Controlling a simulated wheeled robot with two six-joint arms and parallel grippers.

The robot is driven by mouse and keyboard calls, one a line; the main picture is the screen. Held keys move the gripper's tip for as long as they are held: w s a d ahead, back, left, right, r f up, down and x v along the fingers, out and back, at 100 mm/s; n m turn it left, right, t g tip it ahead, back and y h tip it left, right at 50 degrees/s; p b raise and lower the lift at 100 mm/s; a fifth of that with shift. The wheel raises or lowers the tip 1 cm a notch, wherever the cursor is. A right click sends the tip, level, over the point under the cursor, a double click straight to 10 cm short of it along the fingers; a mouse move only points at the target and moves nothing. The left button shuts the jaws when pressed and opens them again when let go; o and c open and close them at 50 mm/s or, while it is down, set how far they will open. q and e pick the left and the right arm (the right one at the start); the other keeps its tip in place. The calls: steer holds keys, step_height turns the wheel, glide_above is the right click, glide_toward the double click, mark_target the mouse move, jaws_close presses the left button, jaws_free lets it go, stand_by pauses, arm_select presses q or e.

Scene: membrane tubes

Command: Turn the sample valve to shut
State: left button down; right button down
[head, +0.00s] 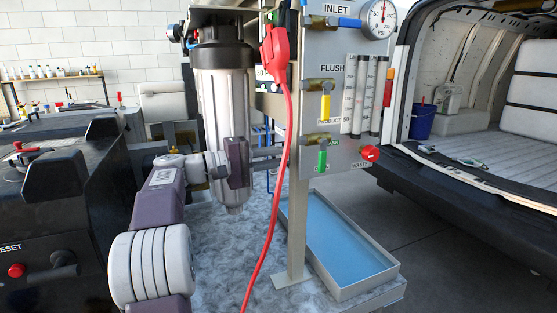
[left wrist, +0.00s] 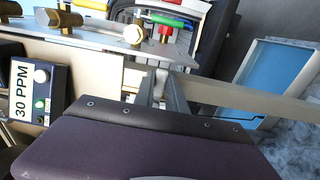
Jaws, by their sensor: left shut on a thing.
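The valve panel (head: 343,85) carries brass valves with blue, yellow and green levers. The green lever also shows in the left wrist view (left wrist: 168,20). My left gripper (head: 270,160) points right, beside the clear filter housing (head: 215,110), level with the green lever. My right gripper is out of view.
A metal post (head: 298,200) stands between my left gripper and the panel's front. A red cable (head: 283,140) hangs before it. A red knob (head: 370,153) sits at the panel's lower right. A blue tray (head: 335,245) lies below. A 30 PPM meter (left wrist: 40,90) is close by.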

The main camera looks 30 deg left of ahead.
arm_select(q)
steer(key=shift+f, duration=0.1)
steer(key=c, duration=1.4)
jaws_free()
steer(key=shift+o, duration=0.2)
steer(key=shift+s, duration=0.1)
steer(key=v, duration=0.9)
